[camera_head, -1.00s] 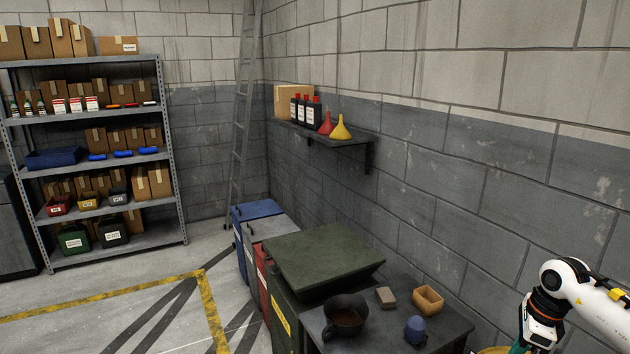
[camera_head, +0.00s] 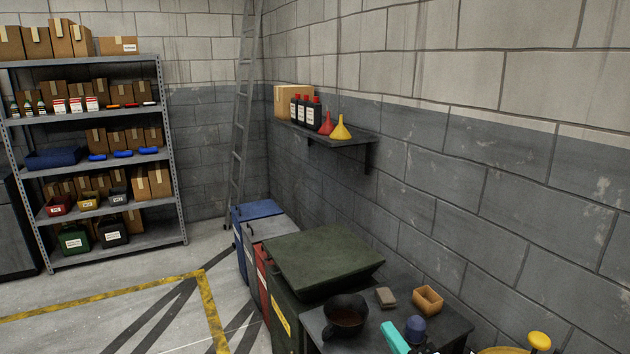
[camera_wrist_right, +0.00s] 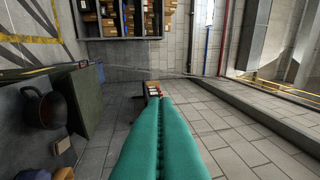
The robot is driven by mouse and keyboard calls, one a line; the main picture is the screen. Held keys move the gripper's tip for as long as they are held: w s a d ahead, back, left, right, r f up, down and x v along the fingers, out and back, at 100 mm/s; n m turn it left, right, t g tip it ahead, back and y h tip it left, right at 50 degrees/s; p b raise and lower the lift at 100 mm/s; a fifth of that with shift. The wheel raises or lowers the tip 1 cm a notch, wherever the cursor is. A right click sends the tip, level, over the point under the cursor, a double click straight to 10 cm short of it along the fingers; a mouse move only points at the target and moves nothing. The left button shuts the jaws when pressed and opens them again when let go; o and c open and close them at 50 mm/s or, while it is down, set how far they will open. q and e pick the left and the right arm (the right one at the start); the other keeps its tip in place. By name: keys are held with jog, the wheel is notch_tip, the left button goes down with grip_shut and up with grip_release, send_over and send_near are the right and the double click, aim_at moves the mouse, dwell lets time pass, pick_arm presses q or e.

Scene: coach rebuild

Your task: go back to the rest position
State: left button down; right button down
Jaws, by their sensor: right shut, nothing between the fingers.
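My right gripper (camera_head: 394,338) shows at the bottom edge of the head view, with a teal finger in front of the small dark table. In the right wrist view the two teal fingers (camera_wrist_right: 157,103) lie together, shut, with nothing between them. My left gripper is in neither view.
The dark table (camera_head: 452,325) holds a dark pot (camera_head: 346,312), a grey-brown block (camera_head: 386,297), an orange-brown open box (camera_head: 427,299) and a blue object (camera_head: 415,325). A green-lidded bin (camera_head: 322,258) stands left of it. A yellow knob (camera_head: 540,340) shows at bottom right.

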jog(key=s+d+f+m+g+h, duration=0.3)
jog(key=s+d+f+m+h, duration=0.3)
jog(key=m, duration=0.5)
jog(key=s+f+m+g+h, duration=0.1)
jog(key=s+f+m+g, duration=0.5)
jog(key=s, duration=0.5)
jog(key=s+f+m+g, duration=0.3)
jog(key=s+f+g, duration=0.35)
jog(key=s, duration=0.55)
notch_tip(320, 180, down, 32)
jog(key=b, duration=0.5)
jog(key=s+d+f+g+b, duration=0.2)
jog(key=s+d+f+b, duration=0.1)
jog(key=s+f, duration=1.4)
notch_tip(320, 180, down, 2)
jog(key=shift+d+n, duration=0.3)
jog(key=shift+d, duration=0.05)
